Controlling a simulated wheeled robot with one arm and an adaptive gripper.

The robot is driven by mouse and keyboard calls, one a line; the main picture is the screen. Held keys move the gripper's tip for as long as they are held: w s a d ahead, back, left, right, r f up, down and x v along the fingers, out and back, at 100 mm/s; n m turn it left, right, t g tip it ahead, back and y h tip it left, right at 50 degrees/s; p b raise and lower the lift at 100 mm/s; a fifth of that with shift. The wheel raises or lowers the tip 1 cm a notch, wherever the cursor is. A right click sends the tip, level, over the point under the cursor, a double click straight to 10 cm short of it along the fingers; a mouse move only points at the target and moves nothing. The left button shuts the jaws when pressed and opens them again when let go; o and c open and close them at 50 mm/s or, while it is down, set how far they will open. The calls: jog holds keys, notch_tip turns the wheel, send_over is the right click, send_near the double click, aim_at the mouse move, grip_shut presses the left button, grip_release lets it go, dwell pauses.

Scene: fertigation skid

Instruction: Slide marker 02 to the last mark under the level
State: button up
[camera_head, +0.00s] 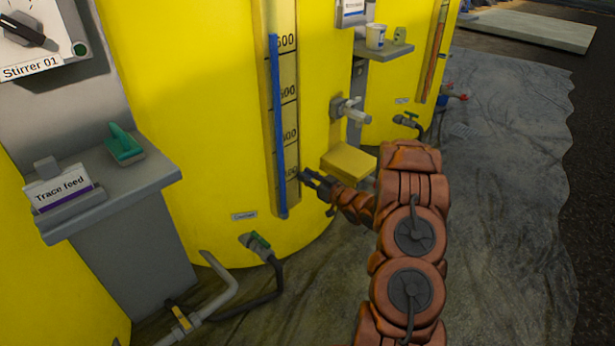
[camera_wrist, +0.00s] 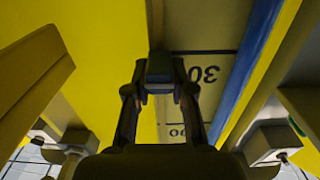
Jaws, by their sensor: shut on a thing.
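The level gauge (camera_head: 290,110) is a tall scale strip with numbered marks on the middle yellow tank. Its blue level column (camera_head: 277,120) reaches up to near the top number in view. My gripper (camera_head: 306,180) is at the gauge's right edge, low on the scale beside the lowest number. In the wrist view my gripper (camera_wrist: 159,78) is shut on a small dark block, which I take to be marker 02 (camera_wrist: 159,66). In the head view my fingers hide the marker.
A yellow box (camera_head: 348,162) and a white tap (camera_head: 350,109) sit right of the gauge. A green-handled valve (camera_head: 258,245) with a black hose is below. A grey shelf (camera_head: 110,190) with a "Trace feed" card stands left. Sheeted floor (camera_head: 490,200) lies open at right.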

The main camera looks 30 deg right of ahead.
aim_at(297, 43)
grip_shut()
notch_tip(297, 43, up, 41)
jog(key=p, duration=2.5)
jog(key=shift+r, duration=0.1)
jog(key=shift+o, duration=1.4)
grip_release()
jog(key=o, duration=0.5)
jog(key=shift+c, duration=0.2)
